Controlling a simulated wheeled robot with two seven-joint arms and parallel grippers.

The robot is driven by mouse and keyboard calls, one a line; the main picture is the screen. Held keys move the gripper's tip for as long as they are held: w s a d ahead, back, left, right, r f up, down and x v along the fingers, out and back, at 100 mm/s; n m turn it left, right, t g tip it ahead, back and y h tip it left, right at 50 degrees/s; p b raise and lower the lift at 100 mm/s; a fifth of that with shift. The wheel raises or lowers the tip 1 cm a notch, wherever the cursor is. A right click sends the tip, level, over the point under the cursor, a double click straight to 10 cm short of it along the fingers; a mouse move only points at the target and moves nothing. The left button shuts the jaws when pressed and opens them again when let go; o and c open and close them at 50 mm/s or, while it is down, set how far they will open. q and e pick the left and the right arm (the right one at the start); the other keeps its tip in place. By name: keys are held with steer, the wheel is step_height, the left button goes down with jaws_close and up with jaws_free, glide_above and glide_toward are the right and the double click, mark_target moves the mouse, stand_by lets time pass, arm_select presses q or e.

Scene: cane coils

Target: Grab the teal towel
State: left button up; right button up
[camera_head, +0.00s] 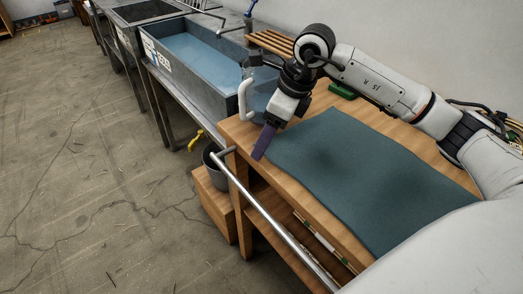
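The teal towel (355,170) lies flat and spread out over most of the wooden table top in the head view. My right gripper (264,143), with purple fingers, points down at the towel's left corner, near the table's left edge. Its fingers overlap into one purple shape, so I cannot tell whether they are open or shut, or whether they touch the cloth. My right arm comes in from the right and passes over the far side of the table. My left gripper is not in view.
A green object (342,91) and wooden slats (270,42) lie farther back. A metal rail (270,220) runs along the table's front. A water-filled trough (195,50) stands at the upper left.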

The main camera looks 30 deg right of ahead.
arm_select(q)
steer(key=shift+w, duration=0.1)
arm_select(e)
steer(key=shift+f, duration=0.1)
steer(key=shift+c, duration=0.7)
steer(key=shift+f, duration=0.1)
jaws_close()
